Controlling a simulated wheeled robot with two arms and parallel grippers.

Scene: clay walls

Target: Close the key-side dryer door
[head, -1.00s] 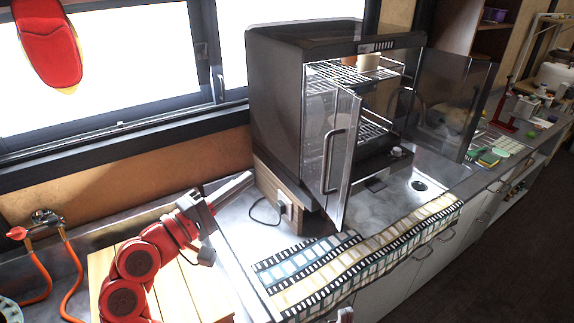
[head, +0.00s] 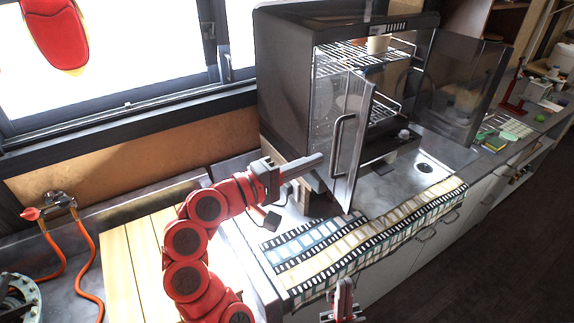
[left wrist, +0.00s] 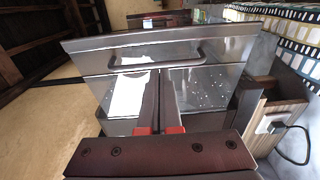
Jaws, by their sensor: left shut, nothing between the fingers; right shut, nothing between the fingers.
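The dark dryer cabinet (head: 300,85) stands on the counter with both glass doors open. The left door (head: 349,150) juts out toward me, with a bar handle (head: 336,148). The right door (head: 462,95) is swung out to the right. I see no key, so I cannot tell which door is the key-side one. My left gripper (head: 320,160) is shut and empty, its tips close to the left door; contact cannot be told. In the left wrist view the shut fingers (left wrist: 159,85) point at a glass door panel (left wrist: 205,50) with its handle (left wrist: 157,58). My right gripper (head: 342,290) is shut, low by the counter front.
A film-strip patterned mat (head: 350,245) lies on the counter before the dryer. A beige cup (head: 378,44) stands on the upper rack. Orange hoses (head: 88,262) and a wooden board (head: 128,265) are at left. Sponges (head: 494,144) lie at right.

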